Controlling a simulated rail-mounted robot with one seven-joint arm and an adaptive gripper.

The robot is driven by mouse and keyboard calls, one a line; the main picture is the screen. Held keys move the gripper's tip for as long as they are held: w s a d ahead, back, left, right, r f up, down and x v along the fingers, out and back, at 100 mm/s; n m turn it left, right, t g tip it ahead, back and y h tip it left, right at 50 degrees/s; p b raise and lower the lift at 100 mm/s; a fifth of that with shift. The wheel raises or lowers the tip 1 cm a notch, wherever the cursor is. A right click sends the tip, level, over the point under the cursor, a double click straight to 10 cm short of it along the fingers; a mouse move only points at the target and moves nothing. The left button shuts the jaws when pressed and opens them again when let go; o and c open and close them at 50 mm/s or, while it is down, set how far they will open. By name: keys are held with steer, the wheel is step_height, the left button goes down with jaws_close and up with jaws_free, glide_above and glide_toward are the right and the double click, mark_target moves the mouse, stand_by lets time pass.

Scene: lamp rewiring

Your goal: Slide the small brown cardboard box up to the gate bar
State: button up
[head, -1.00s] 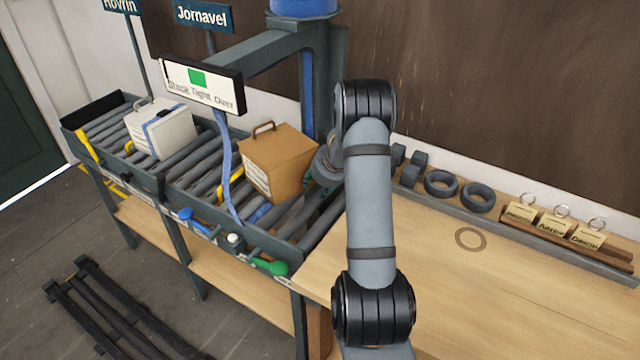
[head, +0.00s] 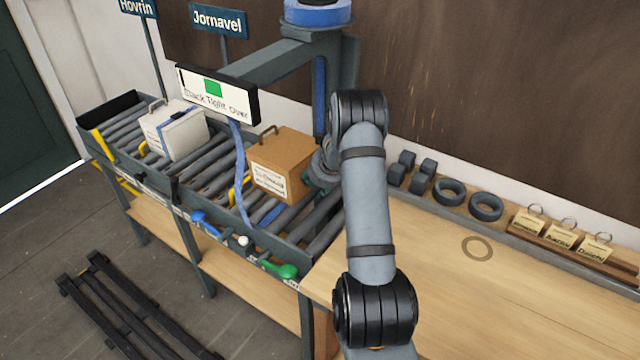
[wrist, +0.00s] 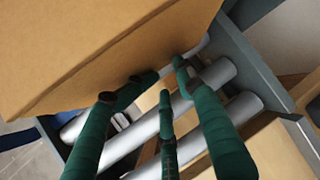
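The brown cardboard box (head: 281,165), with a handle on top and a white label, sits on the roller conveyor (head: 325,226). A yellow bar (head: 240,188) stands just left of the box, perhaps the gate bar; I cannot tell whether they touch. My gripper (head: 320,172) is at the box's right side, mostly hidden behind my arm in the head view. In the wrist view, my gripper's green fingers (wrist: 165,72) are apart with nothing held between them, low against or very near the box's face (wrist: 95,50).
A white box (head: 173,131) with a blue strap stands farther left on the rollers. The wooden bench (head: 430,285) is mostly clear.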

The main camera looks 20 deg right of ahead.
steer(key=s+d+r, duration=0.1)
steer(key=s+d+r+b, duration=0.1)
steer(key=s, duration=0.1)
steer(key=s+d+r, duration=0.1)
steer(key=shift+s, duration=0.35)
stand_by(0.4)
steer(key=shift+w+a+f, duration=0.4)
steer(key=shift+w+a, duration=0.05)
steer(key=shift+w, duration=0.3)
steer(key=shift+w+a+f, duration=0.4)
steer(key=shift+w+a, duration=0.05)
steer(key=shift+w, duration=0.3)
steer(key=shift+s, duration=0.1)
